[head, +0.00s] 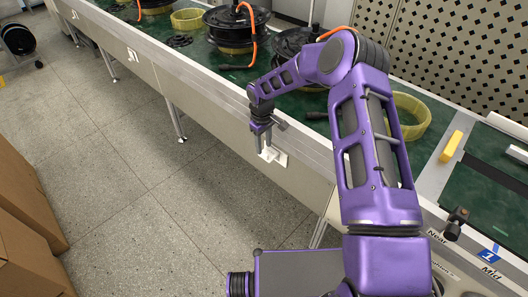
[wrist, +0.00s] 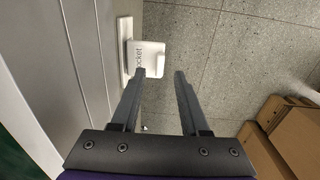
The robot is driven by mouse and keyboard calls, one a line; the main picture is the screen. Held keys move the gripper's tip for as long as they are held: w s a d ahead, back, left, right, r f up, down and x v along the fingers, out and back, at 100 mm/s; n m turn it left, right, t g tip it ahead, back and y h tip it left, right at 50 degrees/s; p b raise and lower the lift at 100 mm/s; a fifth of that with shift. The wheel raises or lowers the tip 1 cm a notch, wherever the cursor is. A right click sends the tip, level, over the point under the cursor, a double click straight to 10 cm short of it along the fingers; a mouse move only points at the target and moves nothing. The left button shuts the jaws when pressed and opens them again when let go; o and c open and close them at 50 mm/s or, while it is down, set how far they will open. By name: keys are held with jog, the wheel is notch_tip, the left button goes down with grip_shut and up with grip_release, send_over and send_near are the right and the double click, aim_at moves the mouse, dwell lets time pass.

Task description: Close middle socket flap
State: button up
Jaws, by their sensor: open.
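A white wall socket (wrist: 126,48) is on the side panel of the workbench. My gripper (wrist: 161,73) is open and empty. Another white socket (head: 133,54) is farther along the panel.
The bench (head: 200,75) carries hub motors (head: 238,25), yellow rings (head: 408,115) and a yellow block (head: 451,146). Cardboard boxes (head: 28,205) stand at the left. The grey floor (head: 120,160) in front of the bench is clear.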

aim_at(264, 153)
jog(key=shift+w+f, duration=0.1)
jog(key=shift+f, duration=1.75)
grip_shut()
